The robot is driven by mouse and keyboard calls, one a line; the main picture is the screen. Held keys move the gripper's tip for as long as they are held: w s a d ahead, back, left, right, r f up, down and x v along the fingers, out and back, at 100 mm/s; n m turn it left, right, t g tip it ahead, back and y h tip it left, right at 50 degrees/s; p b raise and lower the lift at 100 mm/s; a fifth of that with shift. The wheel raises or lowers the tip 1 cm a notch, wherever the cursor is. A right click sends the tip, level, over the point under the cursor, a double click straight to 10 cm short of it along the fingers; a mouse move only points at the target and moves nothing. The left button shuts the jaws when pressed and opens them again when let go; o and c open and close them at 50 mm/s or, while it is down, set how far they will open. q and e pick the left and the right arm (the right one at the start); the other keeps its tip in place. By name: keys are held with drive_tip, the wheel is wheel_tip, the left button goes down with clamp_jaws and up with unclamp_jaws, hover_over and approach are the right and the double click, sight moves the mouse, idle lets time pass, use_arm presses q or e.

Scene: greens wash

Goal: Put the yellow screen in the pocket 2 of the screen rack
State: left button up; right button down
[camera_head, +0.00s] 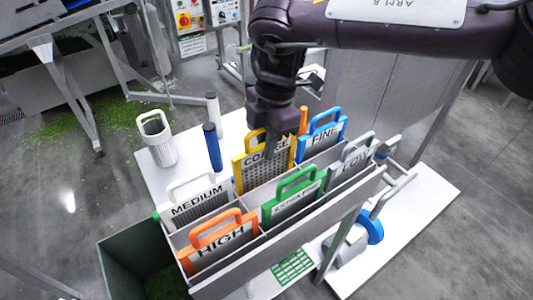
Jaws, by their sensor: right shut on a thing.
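The yellow screen (240,176), labelled COARSE, stands upright at the middle of the back row of the grey screen rack (300,239). It is between the white-handled MEDIUM screen (195,205) and the blue FINE screen (318,143). My right gripper (268,143) comes down from above and is shut on the yellow screen's top handle, hiding part of its label. The yellow screen's lower edge is hidden behind the rack's middle divider, so I cannot tell how deep it sits. No pocket numbers are readable. My left gripper is out of view.
The front row holds an orange HIGH screen (219,245), a green EXTRA FINE screen (292,201) and a grey LOW screen (352,166). A dark green bin (127,257) stands at left. A white perforated basket (157,139) and a blue-handled post (212,147) stand behind the rack.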

wheel_tip(320, 180, down, 4)
drive_tip(key=shift+r, duration=0.2)
drive_tip(key=shift+s, duration=0.1)
drive_tip(key=c, duration=1.5)
unclamp_jaws()
drive_tip(key=shift+o, duration=0.2)
drive_tip(key=r, duration=0.4)
drive_tip(key=d+r, duration=0.1)
drive_tip(key=r, duration=0.3)
drive_tip(key=w+r, duration=0.1)
drive_tip(key=r, duration=0.3)
drive_tip(key=shift+d+b, duration=0.25)
drive_tip(key=shift+b, duration=0.1)
drive_tip(key=shift+f, duration=0.1)
